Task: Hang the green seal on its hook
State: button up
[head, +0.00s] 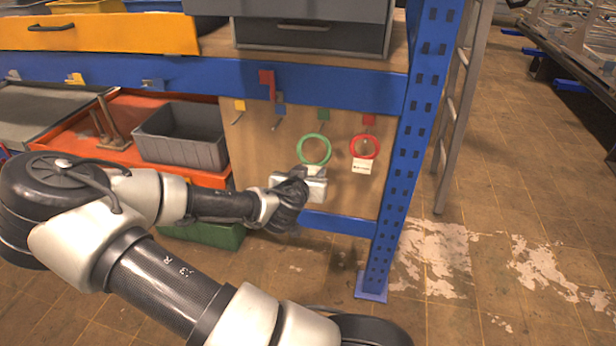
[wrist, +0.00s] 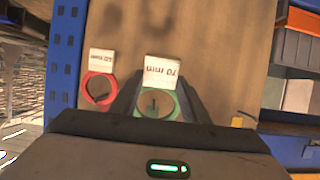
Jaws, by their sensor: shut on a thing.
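The green seal (head: 314,135) is a ring in front of the wooden back panel, just below the green marker (head: 323,114) with its hook. My gripper (head: 308,174) is shut on the seal at its lower side. A short dark line shows through the ring's opening, perhaps the hook. I cannot tell whether the ring is around the hook or only in front of it.
A red seal (head: 378,147) with a white tag hangs under a red marker (head: 369,119), close to the right. A blue upright post (head: 393,190) bounds the panel on the right.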

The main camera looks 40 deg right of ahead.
jog(key=shift+w+d+f, duration=0.15)
jog(key=shift+w+d, duration=1.2)
jog(key=shift+d, duration=0.2)
jog(key=shift+w+d+f+b, duration=0.35)
jog(key=shift+d+f+b, duration=0.1)
jog(key=shift+b, duration=0.25)
jog(key=o, duration=1.1)
jog(key=p, duration=1.4)
send_near(312, 166)
jog(key=v, duration=0.4)
jog(key=shift+s+a+f, duration=0.2)
jog(key=shift+s+a, duration=0.05)
